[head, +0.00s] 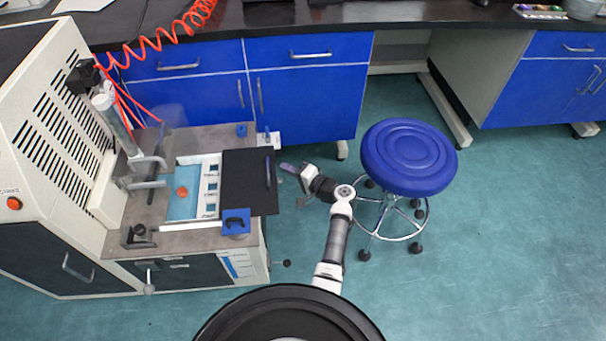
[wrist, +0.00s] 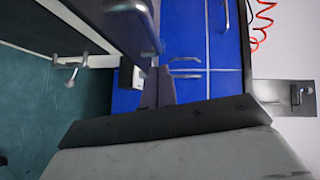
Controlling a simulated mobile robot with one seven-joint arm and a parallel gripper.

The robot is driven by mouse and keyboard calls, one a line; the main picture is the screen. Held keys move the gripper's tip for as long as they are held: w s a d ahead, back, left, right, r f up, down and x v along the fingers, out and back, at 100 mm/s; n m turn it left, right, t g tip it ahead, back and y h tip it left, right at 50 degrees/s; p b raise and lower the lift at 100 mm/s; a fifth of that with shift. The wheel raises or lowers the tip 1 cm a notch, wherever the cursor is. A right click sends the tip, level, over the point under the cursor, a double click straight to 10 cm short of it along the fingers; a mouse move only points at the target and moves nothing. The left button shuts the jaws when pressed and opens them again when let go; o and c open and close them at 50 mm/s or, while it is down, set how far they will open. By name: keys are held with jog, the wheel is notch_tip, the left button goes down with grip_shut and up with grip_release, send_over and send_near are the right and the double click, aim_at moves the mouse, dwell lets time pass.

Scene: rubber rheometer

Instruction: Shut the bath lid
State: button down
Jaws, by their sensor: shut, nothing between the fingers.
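The bath (head: 182,206) is an open, light blue basin with a white rim on the machine's top, in the head view. A small orange object (head: 182,191) is inside it. The bath lid looks to be the flat black panel (head: 245,195), lying open to the right of the basin, with a slim bar handle (head: 268,171) near its right edge. My gripper (head: 287,168) is just right of that edge, pointing left, shut and empty. Whether it touches the lid I cannot tell. In the wrist view my fingers (wrist: 158,88) are together.
A blue stool (head: 410,155) stands close to the right of my arm. Blue cabinets (head: 305,105) under a black bench are behind. The machine's vented housing (head: 50,130) is at left, with a red coiled hose (head: 160,38) above. Open floor (head: 500,250) lies at the right.

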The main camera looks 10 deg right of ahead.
aim_at(254, 182)
jog(key=shift+s+a+f, duration=0.1)
jog(key=shift+a+f, duration=0.1)
jog(key=shift+a, duration=0.6)
jog(key=shift+a+f, duration=0.15)
jog(key=shift+a, duration=0.6)
jog(key=a, duration=0.8)
jog(key=shift+a, duration=0.4)
jog(key=shift+d+b, duration=0.15)
jog(key=shift+b, duration=0.15)
